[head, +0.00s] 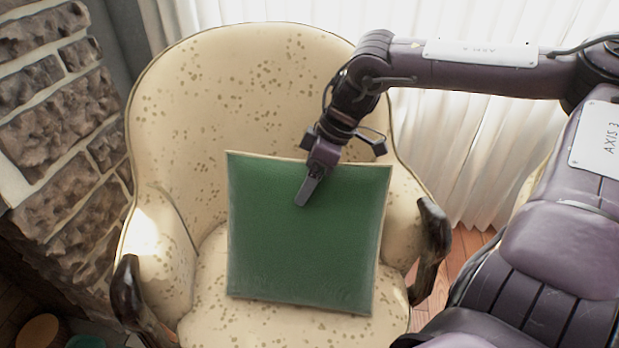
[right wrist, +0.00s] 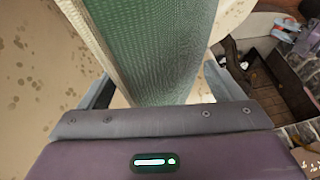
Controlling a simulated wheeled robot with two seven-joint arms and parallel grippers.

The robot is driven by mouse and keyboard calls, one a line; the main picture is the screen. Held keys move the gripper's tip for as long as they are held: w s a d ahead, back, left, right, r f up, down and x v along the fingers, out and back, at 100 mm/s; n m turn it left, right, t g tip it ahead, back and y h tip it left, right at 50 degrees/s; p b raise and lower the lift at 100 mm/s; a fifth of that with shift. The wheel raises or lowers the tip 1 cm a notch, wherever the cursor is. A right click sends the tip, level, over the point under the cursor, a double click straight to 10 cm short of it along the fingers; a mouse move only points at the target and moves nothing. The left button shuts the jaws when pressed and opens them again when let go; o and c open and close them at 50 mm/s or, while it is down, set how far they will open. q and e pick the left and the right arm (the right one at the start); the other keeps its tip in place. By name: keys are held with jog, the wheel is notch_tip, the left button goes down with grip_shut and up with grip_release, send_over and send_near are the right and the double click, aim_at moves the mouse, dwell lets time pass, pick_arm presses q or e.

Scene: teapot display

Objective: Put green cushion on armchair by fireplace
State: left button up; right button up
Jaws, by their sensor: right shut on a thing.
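The green cushion (head: 305,240) is square with a pale edge. In the head view it hangs tilted in front of the armchair's backrest and over the seat. The cream, spotted armchair (head: 245,75) has dark wooden arm ends. My right gripper (head: 312,180) is shut on the cushion's top edge, with one finger showing on its front face. In the right wrist view the cushion (right wrist: 155,50) runs between the two fingers. I cannot tell whether its lower edge touches the seat. My left gripper is not in view.
The stone fireplace wall (head: 55,130) stands close on the left of the chair. White curtains (head: 465,150) hang behind and to the right. The wooden floor (head: 465,255) shows at the right. The chair's dark arm ends (head: 430,240) rise beside the seat.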

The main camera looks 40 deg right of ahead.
jog(key=o, duration=1.4)
jog(key=shift+o, duration=0.2)
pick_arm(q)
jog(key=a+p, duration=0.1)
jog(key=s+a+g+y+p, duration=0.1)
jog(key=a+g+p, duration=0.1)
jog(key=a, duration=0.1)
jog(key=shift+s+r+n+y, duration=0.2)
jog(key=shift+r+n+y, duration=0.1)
pick_arm(e)
jog(key=v, duration=1.2)
jog(key=shift+s, duration=0.1)
